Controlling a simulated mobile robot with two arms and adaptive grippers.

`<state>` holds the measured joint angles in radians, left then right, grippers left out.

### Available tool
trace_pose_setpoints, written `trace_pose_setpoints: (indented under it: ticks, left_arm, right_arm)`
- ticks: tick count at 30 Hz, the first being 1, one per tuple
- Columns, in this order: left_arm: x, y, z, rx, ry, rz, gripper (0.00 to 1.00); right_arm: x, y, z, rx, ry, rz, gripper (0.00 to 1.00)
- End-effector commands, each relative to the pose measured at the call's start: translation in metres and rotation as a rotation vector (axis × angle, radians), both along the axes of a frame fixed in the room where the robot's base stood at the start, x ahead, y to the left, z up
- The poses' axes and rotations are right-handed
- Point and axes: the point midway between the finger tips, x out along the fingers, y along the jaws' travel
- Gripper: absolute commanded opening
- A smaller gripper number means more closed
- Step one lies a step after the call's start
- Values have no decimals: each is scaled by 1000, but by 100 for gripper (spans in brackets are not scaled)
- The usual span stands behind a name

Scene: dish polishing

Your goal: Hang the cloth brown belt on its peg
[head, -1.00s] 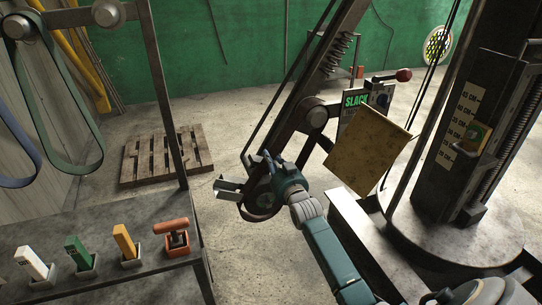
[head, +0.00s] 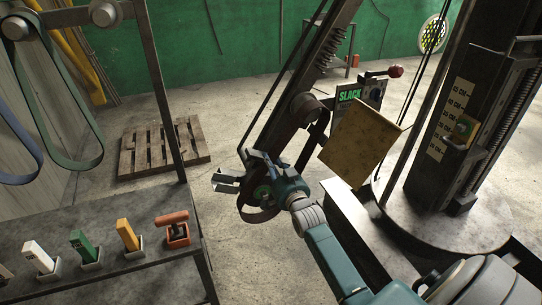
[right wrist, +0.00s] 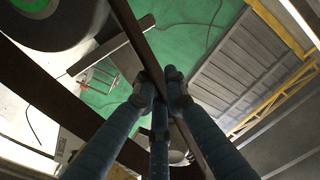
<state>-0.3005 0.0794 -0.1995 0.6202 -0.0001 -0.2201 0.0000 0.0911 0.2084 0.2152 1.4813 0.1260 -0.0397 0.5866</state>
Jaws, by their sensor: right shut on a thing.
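The brown belt (head: 262,216) is a dark loop at the lower end of the slanted machine arm, its lower bend hanging around or beside the lower wheel. My right gripper (head: 262,168) is at this end of the arm, shut on the belt. In the right wrist view its fingers (right wrist: 160,84) pinch a dark strip that runs diagonally past them. The rack at the upper left has a round peg (head: 106,13) with no belt seen on it. Another peg (head: 16,27) carries the green belt (head: 78,162). My left gripper is out of view.
A sign reading SLACK (head: 348,95) and a red-knobbed lever (head: 394,71) are beside the machine. A tan plate (head: 360,143) stands right of my gripper. A bench (head: 110,275) with colored blocks is at the lower left. A pallet (head: 162,150) lies on the floor.

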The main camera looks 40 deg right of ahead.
Motion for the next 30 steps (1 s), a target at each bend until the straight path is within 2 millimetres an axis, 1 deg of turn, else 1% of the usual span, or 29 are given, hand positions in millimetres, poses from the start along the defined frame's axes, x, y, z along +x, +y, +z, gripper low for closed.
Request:
trace_pose_setpoints:
  ticks: [1,12,30]
  left_arm:
    - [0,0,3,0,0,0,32]
    - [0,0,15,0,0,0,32]
    - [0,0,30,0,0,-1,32]
  right_arm:
    - [-3,0,2,-1,-1,-1,0]
    - [-21,3,1,0,2,-3,0]
    - [-48,8,0,0,2,-5,0]
